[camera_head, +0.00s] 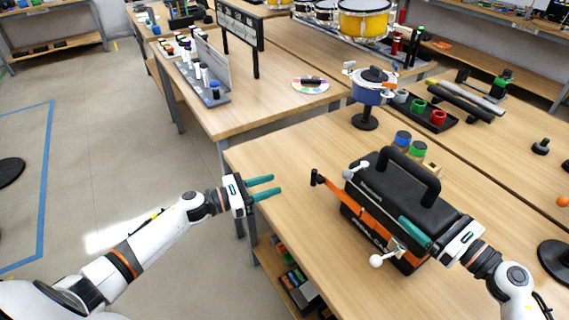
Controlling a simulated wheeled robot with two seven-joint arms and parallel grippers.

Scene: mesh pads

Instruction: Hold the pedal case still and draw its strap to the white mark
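The black pedal case (375,187), with a raised handle (402,172), stands on the near table. Its orange strap (368,223) runs along the near side, and a loose end sticks out left to a dark tab (315,178).
A blue pot-like object on a stand (369,88) and blue and green jars (402,139) are behind the case. The table is clear left of the case. A lower shelf holds small items (291,279).

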